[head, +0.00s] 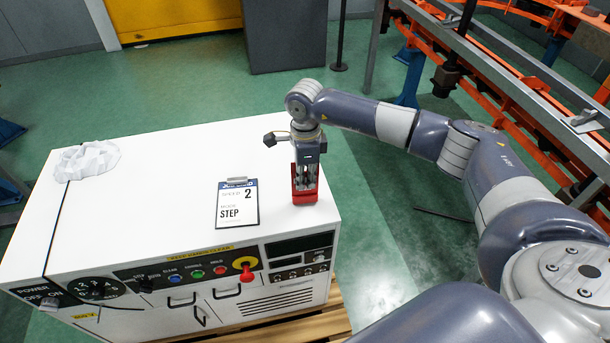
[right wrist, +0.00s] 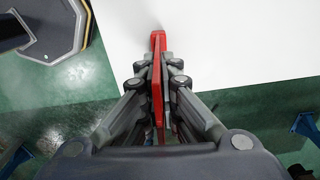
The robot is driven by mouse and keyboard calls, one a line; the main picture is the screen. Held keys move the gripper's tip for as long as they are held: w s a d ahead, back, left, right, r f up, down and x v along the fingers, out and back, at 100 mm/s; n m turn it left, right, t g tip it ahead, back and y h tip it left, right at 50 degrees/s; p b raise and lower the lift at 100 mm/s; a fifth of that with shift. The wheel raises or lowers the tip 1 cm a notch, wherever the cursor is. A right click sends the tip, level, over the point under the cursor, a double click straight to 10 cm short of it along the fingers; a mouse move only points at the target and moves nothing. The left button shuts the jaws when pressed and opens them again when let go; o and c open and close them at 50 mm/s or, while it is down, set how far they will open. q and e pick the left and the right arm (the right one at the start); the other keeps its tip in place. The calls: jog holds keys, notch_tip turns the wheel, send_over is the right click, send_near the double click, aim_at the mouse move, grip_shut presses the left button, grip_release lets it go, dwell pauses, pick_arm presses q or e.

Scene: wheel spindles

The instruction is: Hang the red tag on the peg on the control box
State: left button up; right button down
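The red tag (head: 304,196) is a narrow red piece at the right end of the control box's white top. It stands edge-on between the fingers of my right gripper (head: 306,178), which points down. In the right wrist view the fingers (right wrist: 158,75) close on the tag (right wrist: 158,42) from both sides. I cannot tell whether the tag touches the top. The control box (head: 150,165) is white, with a front panel of buttons and a red knob on a yellow disc (head: 246,269). I cannot clearly make out the peg. My left gripper is out of view.
A clipboard (head: 238,203) lies on the box top, left of my right gripper. A crumpled white cloth or paper (head: 88,160) lies at the far left. Orange racks (head: 510,75) stand at the right. A wooden pallet (head: 325,318) shows under the box. The middle of the top is clear.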

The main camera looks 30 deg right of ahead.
jog(key=shift+f, duration=0.1)
jog(key=shift+f+b, duration=0.2)
jog(key=shift+b, duration=0.1)
jog(key=c, duration=1.8)
grip_release()
jog(key=shift+r, duration=0.1)
